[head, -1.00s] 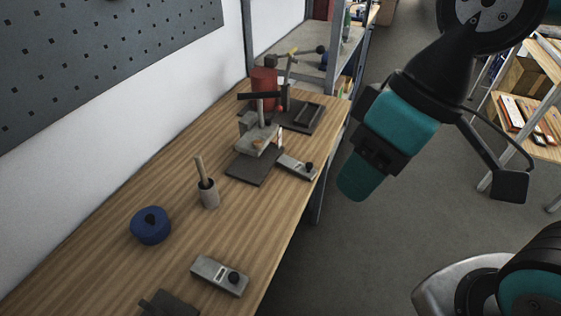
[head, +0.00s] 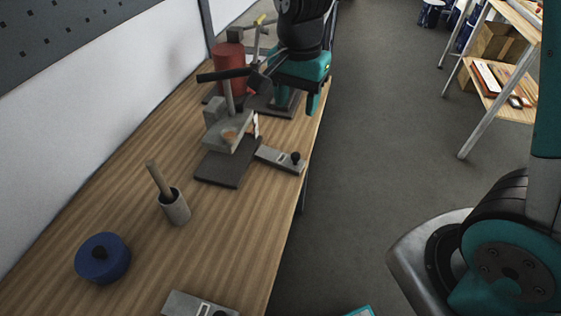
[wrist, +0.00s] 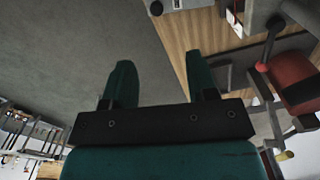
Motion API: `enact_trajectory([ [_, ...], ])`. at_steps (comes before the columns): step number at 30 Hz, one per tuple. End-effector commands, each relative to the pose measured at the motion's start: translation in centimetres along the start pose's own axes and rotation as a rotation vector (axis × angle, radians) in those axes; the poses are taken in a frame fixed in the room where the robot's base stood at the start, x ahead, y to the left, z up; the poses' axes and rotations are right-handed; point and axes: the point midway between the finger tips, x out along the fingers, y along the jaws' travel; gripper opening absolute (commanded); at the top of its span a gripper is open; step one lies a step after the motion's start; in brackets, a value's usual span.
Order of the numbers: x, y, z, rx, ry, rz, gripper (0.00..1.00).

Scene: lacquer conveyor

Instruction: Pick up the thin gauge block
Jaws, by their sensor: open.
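No piece is clearly the thin gauge block. Two flat grey blocks with black knobs lie on the bench in the head view. One grey block (head: 273,157) is by the bench's right edge, beside the stand's dark base. The other grey block (head: 190,304) is at the near edge, partly cut off. My gripper (head: 298,101) is beyond the far block, over the far right bench edge. Its two teal fingers are apart and empty in the wrist view (wrist: 160,68), with floor and the bench edge between and behind them.
A grey stand (head: 228,130) with a dark base and a red cylinder (head: 229,68) are near the gripper. A cup with a stick (head: 174,208) and a blue round pot (head: 103,262) stand nearer on the wooden bench (head: 230,235). A shelf rack is at right.

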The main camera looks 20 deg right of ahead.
Motion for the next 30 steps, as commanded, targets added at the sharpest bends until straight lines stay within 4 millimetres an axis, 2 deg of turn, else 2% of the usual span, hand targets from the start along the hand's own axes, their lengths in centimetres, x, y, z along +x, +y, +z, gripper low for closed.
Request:
enact_trajectory([
  [6,5.0,0.1,0.2,-0.006,-0.004,0.006,0.53],
  [12,8.7,0.1,0.2,-0.007,-0.003,0.003,0.53],
  [20,10.7,0.2,0.2,-0.008,-0.003,0.002,0.53],
  [27,14.2,0.5,0.3,-0.008,-0.003,0.002,0.53],
  [30,14.9,0.5,0.3,-0.008,-0.002,0.000,0.53],
])
